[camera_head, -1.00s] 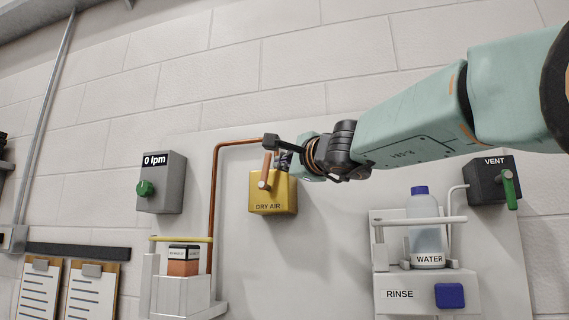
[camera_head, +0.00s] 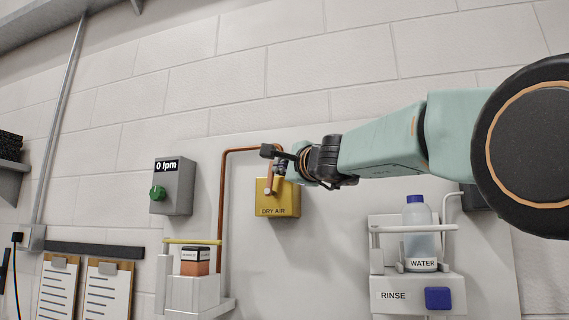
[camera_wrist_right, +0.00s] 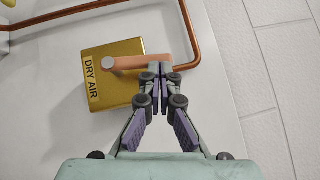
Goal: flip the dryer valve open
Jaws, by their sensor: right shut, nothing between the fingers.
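The dryer valve is a yellow box labelled DRY AIR (camera_head: 283,203) on the wall panel, with a copper-coloured lever (camera_head: 269,184) on its front. In the head view the lever points up from its pivot. My right gripper (camera_head: 279,163) is at the top of the lever, coming from the right. In the right wrist view the yellow box (camera_wrist_right: 112,88) is at upper left and the lever (camera_wrist_right: 150,62) lies across it. The shut, empty fingertips (camera_wrist_right: 159,68) are right beside the lever's free end; I cannot tell whether they touch. My left gripper is not in view.
A grey flow box (camera_head: 173,187) reading 0 lpm, with a green knob, is left of the valve. A copper pipe (camera_head: 223,200) runs beside the valve. A water bottle (camera_head: 418,240) stands in the rinse holder at right. A small block (camera_head: 195,262) sits in a white holder below.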

